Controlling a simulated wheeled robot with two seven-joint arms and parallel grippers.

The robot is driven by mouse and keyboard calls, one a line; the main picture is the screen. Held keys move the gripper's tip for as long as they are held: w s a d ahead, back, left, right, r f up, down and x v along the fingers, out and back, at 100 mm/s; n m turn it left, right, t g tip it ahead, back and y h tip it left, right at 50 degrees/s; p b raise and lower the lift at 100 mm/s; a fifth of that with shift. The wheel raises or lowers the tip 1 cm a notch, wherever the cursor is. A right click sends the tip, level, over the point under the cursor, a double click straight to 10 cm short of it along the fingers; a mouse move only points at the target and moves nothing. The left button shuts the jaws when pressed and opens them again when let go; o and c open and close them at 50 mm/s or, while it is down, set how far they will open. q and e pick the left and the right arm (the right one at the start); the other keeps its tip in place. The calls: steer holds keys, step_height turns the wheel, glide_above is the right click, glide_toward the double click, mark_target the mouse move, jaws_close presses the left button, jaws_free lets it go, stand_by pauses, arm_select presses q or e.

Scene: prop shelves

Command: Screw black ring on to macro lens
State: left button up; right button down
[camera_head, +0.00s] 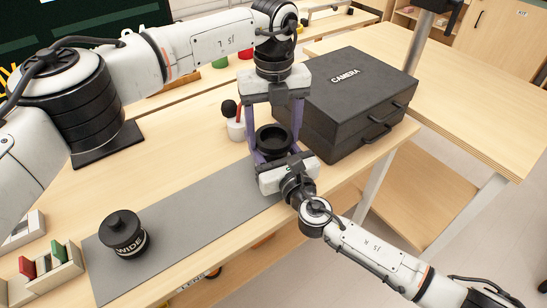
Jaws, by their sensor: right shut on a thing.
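A black round lens-like piece (273,140) with an open ring-shaped top is between my two grippers, above the far end of the grey mat. No macro label shows on it, and I cannot tell ring from lens there. My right gripper (275,150) comes from the lower right and is shut on this black piece, one purple finger on each side. My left gripper (273,122) comes down from above, its fingers spread on both sides of the same spot. I cannot tell whether they touch the piece. The fingers of both grippers overlap in the view.
A black lens marked WIDE (122,236) stands on the grey mat (190,222). A black case marked CAMERA (345,100) stands right behind the grippers. A white cup (236,130) with brushes is close on the left. Small holders (55,275) sit at the lower left.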

arm_select(q)
steer(key=m, duration=1)
steer(key=o, duration=1.1)
steer(key=shift+o, duration=0.4)
steer(key=shift+s+d, duration=0.15)
steer(key=shift+d, duration=0.05)
steer(key=shift+a+r, duration=0.1)
steer(key=shift+r, duration=2.2)
